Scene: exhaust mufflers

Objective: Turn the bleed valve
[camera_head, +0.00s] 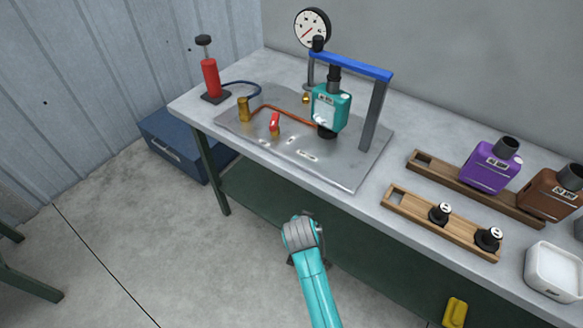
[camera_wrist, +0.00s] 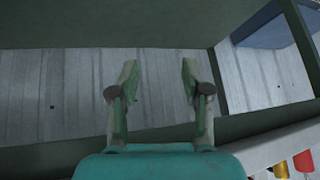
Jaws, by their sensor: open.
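A small valve with a red handle on a brass body (camera_head: 274,124) stands on the metal plate (camera_head: 345,178) of the bench rig, seen in the head view. I take it for the bleed valve. My gripper (camera_wrist: 158,72) is open and empty in the wrist view, its two fingers apart. In the head view my arm ends in front of the bench edge, below and to the right of the valve, and the fingers are mostly hidden. A red part (camera_wrist: 303,162) and a yellow part show at the lower right of the wrist view; I cannot tell which fittings they are.
A red hand pump (camera_head: 210,78) and brass cylinder (camera_head: 243,109) stand left of the valve. A teal muffler (camera_head: 330,106) sits under a blue-topped frame (camera_head: 350,66) with a gauge (camera_head: 312,28). Wooden racks (camera_head: 408,212) lie right. The bench front edge lies between my gripper and the valve.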

